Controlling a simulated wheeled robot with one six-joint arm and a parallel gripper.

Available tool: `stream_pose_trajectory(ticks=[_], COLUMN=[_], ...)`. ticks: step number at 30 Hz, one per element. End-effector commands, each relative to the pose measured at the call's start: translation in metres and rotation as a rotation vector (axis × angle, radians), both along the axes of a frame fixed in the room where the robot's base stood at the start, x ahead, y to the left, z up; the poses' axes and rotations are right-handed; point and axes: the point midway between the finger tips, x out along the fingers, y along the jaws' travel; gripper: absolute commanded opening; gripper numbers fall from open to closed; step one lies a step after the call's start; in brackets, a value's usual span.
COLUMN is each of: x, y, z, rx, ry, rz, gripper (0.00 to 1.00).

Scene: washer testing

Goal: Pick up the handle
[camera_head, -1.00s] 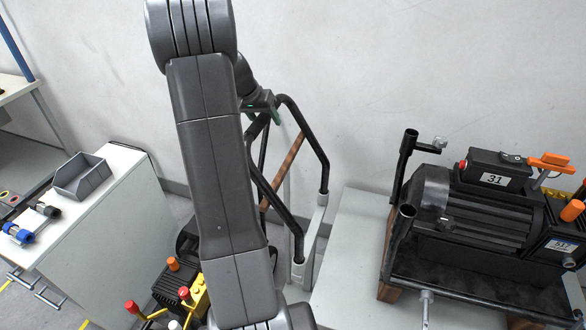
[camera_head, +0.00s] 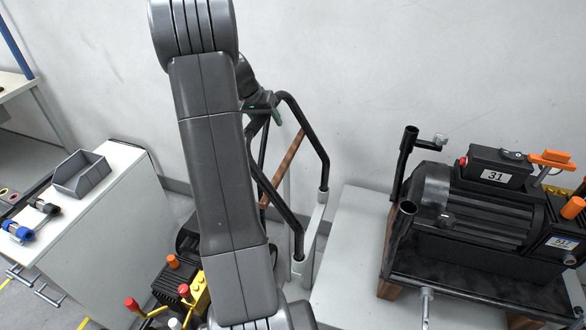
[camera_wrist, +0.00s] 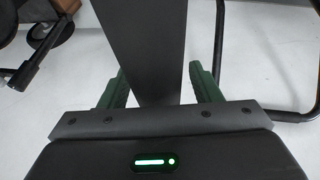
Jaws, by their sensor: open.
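The handle is a black bent-tube frame (camera_head: 311,144) with a brown bar (camera_head: 284,168) showing across it, standing upright in grey sockets near the wall. My gripper (camera_head: 275,114) is at its upper end, partly hidden by my arm. In the wrist view my gripper (camera_wrist: 161,88) is open, with its two green fingers spread. A broad dark bar (camera_wrist: 140,45) runs between the fingers; it looks like part of the handle. I cannot tell whether the fingers touch it.
A machine labelled 31 (camera_head: 470,205) stands on a rack at the right. A white cabinet (camera_head: 95,215) with a grey bin (camera_head: 80,175) is at the left. Yellow and black equipment (camera_head: 180,285) stands low beside my arm. The wall is close behind the handle.

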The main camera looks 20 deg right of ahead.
Motion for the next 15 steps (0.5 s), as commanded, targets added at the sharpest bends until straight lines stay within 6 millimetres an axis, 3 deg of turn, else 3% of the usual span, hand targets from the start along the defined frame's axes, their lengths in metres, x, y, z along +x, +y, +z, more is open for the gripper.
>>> stream_pose_trajectory(ticks=[10, 15], x=[0.0, 0.0], y=[0.0001, 0.0001], z=[-0.0007, -0.0007], rx=[0.0, 0.0], ry=[0.0, 0.0], rz=[0.0, 0.0], gripper=[0.58, 0.26])
